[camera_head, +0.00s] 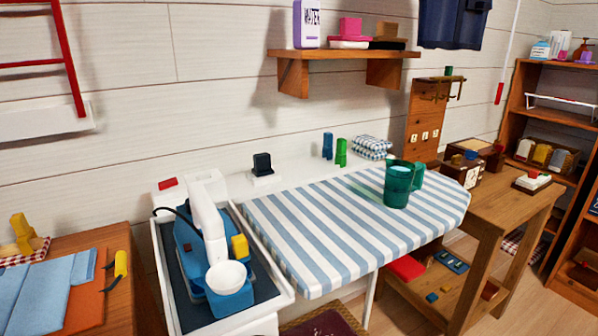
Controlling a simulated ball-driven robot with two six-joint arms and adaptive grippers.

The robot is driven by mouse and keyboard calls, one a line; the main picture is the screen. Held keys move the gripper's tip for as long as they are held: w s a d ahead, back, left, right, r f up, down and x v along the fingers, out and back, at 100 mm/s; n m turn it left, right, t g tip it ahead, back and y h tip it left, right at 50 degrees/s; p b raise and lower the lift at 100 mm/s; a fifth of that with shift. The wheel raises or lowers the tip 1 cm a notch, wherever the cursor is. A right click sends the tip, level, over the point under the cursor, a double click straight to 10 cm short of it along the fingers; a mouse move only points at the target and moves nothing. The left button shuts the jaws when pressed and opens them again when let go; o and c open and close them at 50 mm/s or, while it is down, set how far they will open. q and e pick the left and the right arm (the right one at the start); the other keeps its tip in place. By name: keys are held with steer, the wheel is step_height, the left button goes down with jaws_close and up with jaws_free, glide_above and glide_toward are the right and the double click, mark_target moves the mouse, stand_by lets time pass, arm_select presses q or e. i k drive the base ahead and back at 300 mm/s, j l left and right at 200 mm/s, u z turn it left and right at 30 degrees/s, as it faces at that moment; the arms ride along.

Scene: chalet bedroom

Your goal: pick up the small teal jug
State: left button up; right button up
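The small teal jug (397,187) stands upright on the blue-and-white striped ironing board (315,240), toward its right end. The jug is translucent green-teal, with its handle on the right side and something pale showing inside its rim. Nothing touches its sides. Neither of my grippers shows in the head view.
A white tray (283,297) holding a blue-and-white appliance (208,235) adjoins the board's left end. A wooden table (510,200) stands right. A wall shelf (340,54) hangs above.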

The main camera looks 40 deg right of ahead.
mark_target(402, 178)
steer(key=z, duration=1.95)
